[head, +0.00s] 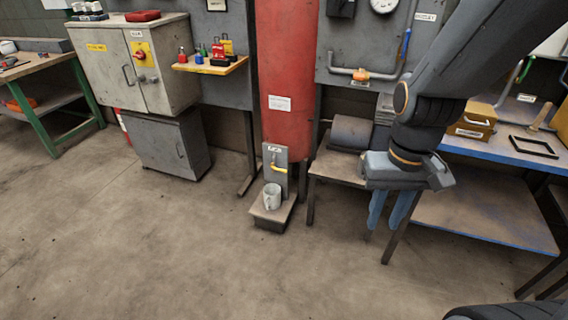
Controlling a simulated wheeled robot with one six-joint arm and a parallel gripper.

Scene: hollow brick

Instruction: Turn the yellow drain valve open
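The yellow drain valve handle (278,170) sticks out to the right from a small grey upright panel (273,156) at the foot of the red column. It looks roughly level, tilted slightly down to the right. A light grey mug (272,197) stands on the low step below the valve. My gripper (391,211) hangs at the right, pointing down, with its two blue-grey fingers apart and nothing between them. It is well to the right of the valve in the picture and not touching it.
A low dark table (338,167) with a grey roll stands between the valve and my gripper. A blue-edged workbench (485,222) is at the right. A grey cabinet (168,146) stands at the left. The concrete floor (170,245) in front is clear.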

